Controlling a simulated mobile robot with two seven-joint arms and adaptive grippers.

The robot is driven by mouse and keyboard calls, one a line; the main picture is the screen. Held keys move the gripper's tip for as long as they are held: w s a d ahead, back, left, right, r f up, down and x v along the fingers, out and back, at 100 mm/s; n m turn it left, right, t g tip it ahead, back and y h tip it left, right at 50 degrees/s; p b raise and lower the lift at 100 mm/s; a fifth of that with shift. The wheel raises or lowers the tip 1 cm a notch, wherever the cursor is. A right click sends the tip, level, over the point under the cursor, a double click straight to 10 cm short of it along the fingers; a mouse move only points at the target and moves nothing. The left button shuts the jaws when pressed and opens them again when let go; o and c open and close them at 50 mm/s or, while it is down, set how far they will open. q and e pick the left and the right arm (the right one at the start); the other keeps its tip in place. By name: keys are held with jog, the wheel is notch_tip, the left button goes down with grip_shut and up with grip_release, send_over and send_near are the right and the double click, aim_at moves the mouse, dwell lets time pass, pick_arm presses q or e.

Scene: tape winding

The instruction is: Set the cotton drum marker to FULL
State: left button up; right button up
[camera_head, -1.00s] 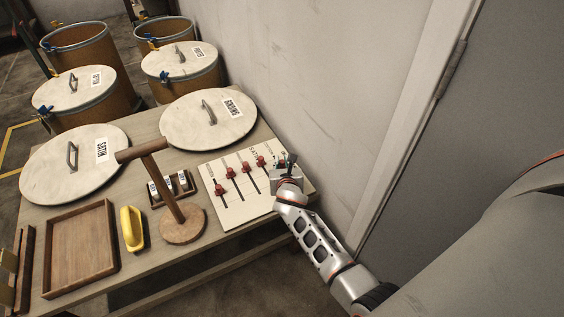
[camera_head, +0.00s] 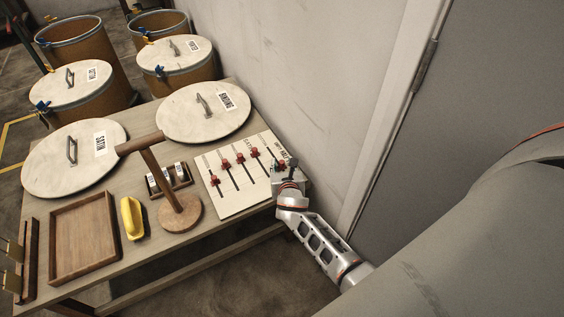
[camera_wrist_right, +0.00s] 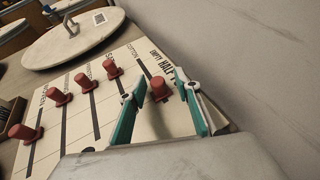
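The slider board (camera_head: 233,200) lies on the table with a row of red knobs in dark slots. In the right wrist view, the slot labelled COTTON is the rightmost one, and its red knob (camera_wrist_right: 160,89) sits between my right gripper's two teal fingers. My right gripper (camera_wrist_right: 158,86) is open around this knob, with small gaps seeming to show on both sides. Beside the slot, the words EMPTY and HALF (camera_wrist_right: 166,68) are readable; the rest of the scale is hidden by a finger. The right gripper (camera_head: 289,168) is at the board's right edge in the head view. My left gripper is not in view.
Other red knobs (camera_wrist_right: 112,68) stand close left of the gripper. The wall (camera_head: 310,110) is close on the right. A wooden T-shaped stand (camera_head: 180,210), a yellow-handled object (camera_head: 132,218), a wooden tray (camera_head: 82,240) and round lids (camera_head: 203,112) occupy the table.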

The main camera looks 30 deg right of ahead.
jog(key=shift+r, duration=0.15)
jog(key=v, duration=1.1)
jog(key=shift+s+a, duration=0.2)
jog(key=shift+s, duration=0.2)
jog(key=shift+a, duration=0.1)
